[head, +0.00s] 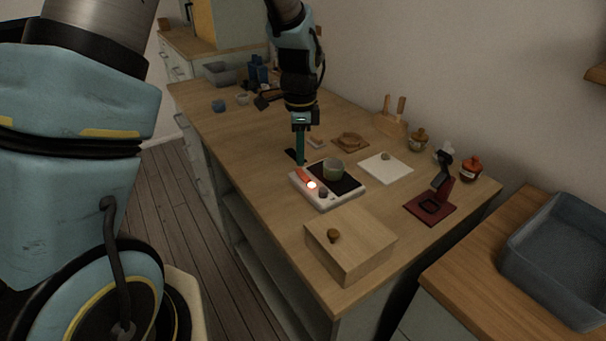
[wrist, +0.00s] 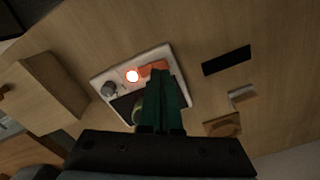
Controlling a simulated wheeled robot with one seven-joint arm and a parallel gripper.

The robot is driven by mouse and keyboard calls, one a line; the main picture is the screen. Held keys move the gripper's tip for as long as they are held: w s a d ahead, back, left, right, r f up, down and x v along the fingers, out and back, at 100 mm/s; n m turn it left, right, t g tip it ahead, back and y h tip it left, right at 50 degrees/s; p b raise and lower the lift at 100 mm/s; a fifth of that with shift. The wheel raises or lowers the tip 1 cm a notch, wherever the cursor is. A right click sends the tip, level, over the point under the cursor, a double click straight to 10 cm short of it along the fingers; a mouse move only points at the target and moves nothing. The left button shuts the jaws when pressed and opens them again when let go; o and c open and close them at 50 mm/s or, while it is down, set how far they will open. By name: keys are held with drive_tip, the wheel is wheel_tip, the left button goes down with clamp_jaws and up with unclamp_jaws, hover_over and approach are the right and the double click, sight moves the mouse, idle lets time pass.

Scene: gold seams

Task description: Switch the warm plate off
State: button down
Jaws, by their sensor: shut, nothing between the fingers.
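The warm plate (head: 346,185) is a white box with a black top, standing on the wooden bench. A green cup (head: 333,169) stands on its black top. On its front edge are a red-orange switch (head: 302,176), a bright glowing lamp (head: 311,185) and a dark knob (head: 323,194). The wrist view also shows the lamp (wrist: 132,76), the switch (wrist: 153,68) and the knob (wrist: 108,89). My gripper (head: 300,161) is shut and empty, fingers pointing down, near the switch end of the plate. In the wrist view its teal fingers (wrist: 162,88) hide part of the plate. I cannot tell whether they touch it.
A wooden box with a knob (head: 350,250) stands close in front of the plate. A white sheet (head: 386,167) and a dark red stand (head: 430,208) lie to the right. A black strip (wrist: 226,61) lies beside the plate. A wooden piece (head: 350,142) is behind.

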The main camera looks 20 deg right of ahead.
sight(300, 171)
drive_tip(key=shift+f+b, duration=0.75)
drive_tip(key=shift+f, duration=0.6)
idle(0.8)
drive_tip(key=shift+r, duration=0.15)
drive_tip(key=shift+r+p, duration=2.9)
drive_tip(key=shift+r, duration=0.55)
drive_tip(key=w+a+r+n, duration=0.1)
drive_tip(key=a+r+n, duration=0.1)
drive_tip(key=a+n, duration=0.35)
drive_tip(key=w+a+r+n, duration=0.1)
drive_tip(key=a+r+n, duration=0.15)
drive_tip(key=a, duration=0.55)
drive_tip(key=s+a+r+n, duration=0.1)
drive_tip(key=s+a+n, duration=0.2)
drive_tip(key=a+n, duration=0.3)
drive_tip(key=s+a+r+n+t, duration=0.1)
drive_tip(key=s+a+n, duration=0.2)
drive_tip(key=a+n, duration=0.3)
drive_tip(key=a, duration=0.4)
drive_tip(key=shift+a+n+t, duration=0.3)
